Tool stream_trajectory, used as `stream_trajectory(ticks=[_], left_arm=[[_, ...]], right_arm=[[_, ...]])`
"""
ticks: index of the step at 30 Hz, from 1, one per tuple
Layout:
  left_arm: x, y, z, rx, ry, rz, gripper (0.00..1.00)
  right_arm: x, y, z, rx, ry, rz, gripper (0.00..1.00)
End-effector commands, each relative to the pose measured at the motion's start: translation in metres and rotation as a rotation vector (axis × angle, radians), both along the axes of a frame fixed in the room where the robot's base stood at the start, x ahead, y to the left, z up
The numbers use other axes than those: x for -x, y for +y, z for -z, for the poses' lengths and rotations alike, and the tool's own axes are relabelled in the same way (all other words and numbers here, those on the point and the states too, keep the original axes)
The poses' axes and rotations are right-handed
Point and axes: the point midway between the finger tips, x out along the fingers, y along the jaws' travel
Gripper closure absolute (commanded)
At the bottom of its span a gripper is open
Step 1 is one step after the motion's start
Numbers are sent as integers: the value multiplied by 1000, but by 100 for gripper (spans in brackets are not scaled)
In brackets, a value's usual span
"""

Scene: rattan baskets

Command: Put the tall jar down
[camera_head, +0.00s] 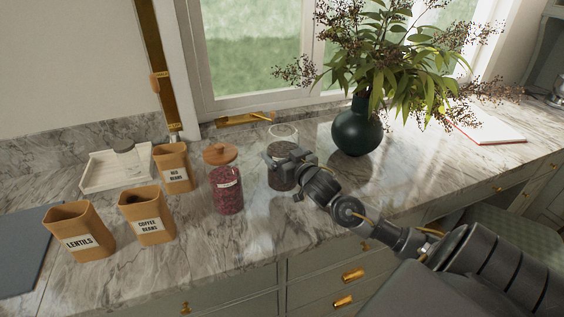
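A clear glass jar with dark contents (281,180) and an open top is upright at the middle of the counter. My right gripper (278,160) reaches in from the right and is closed around its upper part, hiding some of the glass. The jar's base looks at or very near the marble counter; I cannot tell whether it touches. My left gripper is not in view.
A red-filled jar with a wooden lid (228,193) stands just left. Wooden canisters marked lentils (80,243), coffee beans (148,228) and red beans (176,179) stand farther left by a white tray (92,174). A dark green vase (357,132) stands behind right. The front counter is clear.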

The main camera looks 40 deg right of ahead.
Motion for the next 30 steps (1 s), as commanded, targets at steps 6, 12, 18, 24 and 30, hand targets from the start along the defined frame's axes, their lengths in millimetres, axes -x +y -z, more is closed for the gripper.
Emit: stream_trajectory(ticks=[6,12,18,24,30], left_arm=[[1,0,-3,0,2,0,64],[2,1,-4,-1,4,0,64],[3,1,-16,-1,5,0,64],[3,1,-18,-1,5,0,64],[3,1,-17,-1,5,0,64]], right_arm=[[-10,-6,9,-2,-8,0,69],[-13,-8,14,-1,-6,1,69],[-14,-9,37,-1,-4,2,69],[-14,-9,47,-1,-8,1,69],[-14,-9,47,-1,-8,0,69]])
